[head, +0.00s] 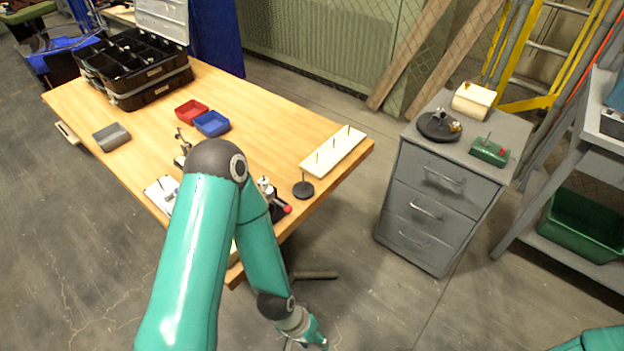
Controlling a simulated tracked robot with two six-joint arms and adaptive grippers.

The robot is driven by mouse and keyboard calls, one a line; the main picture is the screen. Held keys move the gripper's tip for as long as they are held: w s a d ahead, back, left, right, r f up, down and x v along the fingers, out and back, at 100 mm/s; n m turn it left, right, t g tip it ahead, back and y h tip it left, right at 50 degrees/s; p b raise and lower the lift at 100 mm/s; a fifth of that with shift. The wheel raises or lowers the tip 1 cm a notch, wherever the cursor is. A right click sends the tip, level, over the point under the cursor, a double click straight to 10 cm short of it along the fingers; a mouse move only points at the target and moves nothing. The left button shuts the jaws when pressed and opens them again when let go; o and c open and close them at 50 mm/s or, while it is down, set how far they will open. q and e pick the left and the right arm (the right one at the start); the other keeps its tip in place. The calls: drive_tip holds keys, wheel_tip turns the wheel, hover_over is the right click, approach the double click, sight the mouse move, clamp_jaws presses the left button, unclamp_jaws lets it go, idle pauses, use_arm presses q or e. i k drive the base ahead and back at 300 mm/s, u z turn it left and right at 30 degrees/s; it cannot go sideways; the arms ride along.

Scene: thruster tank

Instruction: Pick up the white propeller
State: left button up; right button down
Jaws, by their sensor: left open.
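I cannot make out a white propeller for certain in the head view. A small white piece (162,190) lies at the left front of the wooden table (262,112), partly behind my left arm, and its shape is too small to tell. My left arm crosses the middle of the view. My left gripper (317,343) is at the bottom edge, low over the floor in front of the table and away from everything on it. It is open and appears empty, with its tips partly cut off. My right gripper is out of view; only a teal part of my arm shows at the lower right.
A white board with pegs (334,152), a black round stand (303,189), a red bin (192,111), a blue bin (212,124), a grey tray (111,137) and a black case (140,75) are on the table. A grey drawer cabinet (440,185) stands right, across open floor.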

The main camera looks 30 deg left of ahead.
sight(265, 186)
drive_tip(key=u, duration=1.35)
drive_tip(key=i, duration=0.1)
drive_tip(key=z, duration=2.55)
drive_tip(key=k, duration=2.25)
drive_tip(key=u, duration=0.9)
drive_tip(key=i, duration=1.1)
